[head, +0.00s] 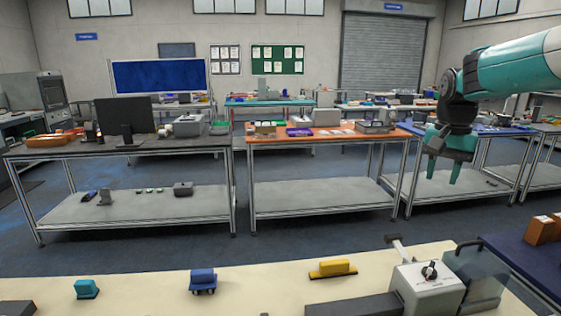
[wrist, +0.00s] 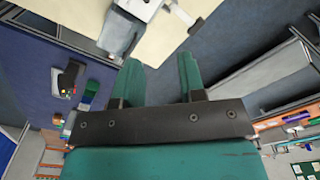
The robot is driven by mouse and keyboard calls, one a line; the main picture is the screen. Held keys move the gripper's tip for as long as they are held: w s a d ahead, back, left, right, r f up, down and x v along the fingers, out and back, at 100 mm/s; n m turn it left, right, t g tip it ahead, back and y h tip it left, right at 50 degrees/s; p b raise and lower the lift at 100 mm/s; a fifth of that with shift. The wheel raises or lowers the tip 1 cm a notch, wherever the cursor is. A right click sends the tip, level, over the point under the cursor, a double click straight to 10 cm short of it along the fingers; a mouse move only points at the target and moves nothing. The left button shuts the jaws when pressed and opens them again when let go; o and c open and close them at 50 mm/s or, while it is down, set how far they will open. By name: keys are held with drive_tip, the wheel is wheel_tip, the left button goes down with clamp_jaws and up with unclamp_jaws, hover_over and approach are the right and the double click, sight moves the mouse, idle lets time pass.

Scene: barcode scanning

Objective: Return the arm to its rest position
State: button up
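My arm (head: 515,62) reaches in from the right edge of the head view, teal with dark joints. My gripper (head: 442,176) hangs pointing down, raised above the far side of the cream table (head: 240,262). In the wrist view its two teal fingers (wrist: 160,78) are spread apart with nothing between them. The fingertips touch nothing that I can see.
On the cream table are a teal item (head: 86,289), a blue item (head: 203,280), a yellow item (head: 333,267) and a grey-white device (head: 428,285) with a knob. A dark blue surface (head: 520,262) lies at right. Workbenches stand beyond the floor aisle.

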drive_tip(key=s+a+f+n+y, duration=0.1)
drive_tip(key=s+a+n, duration=0.4)
drive_tip(key=s, duration=0.5)
drive_tip(key=s+a+f+n+y, duration=0.1)
drive_tip(key=s+a+n+y, duration=0.1)
drive_tip(key=s+a+n, duration=0.3)
drive_tip(key=s+a+f+n+y, duration=0.1)
drive_tip(key=s+a+n, duration=0.3)
drive_tip(key=s+a, duration=0.7)
drive_tip(key=s, duration=0.6)
drive_tip(key=shift+a+f+n, duration=0.4)
drive_tip(key=shift+w+d, duration=0.1)
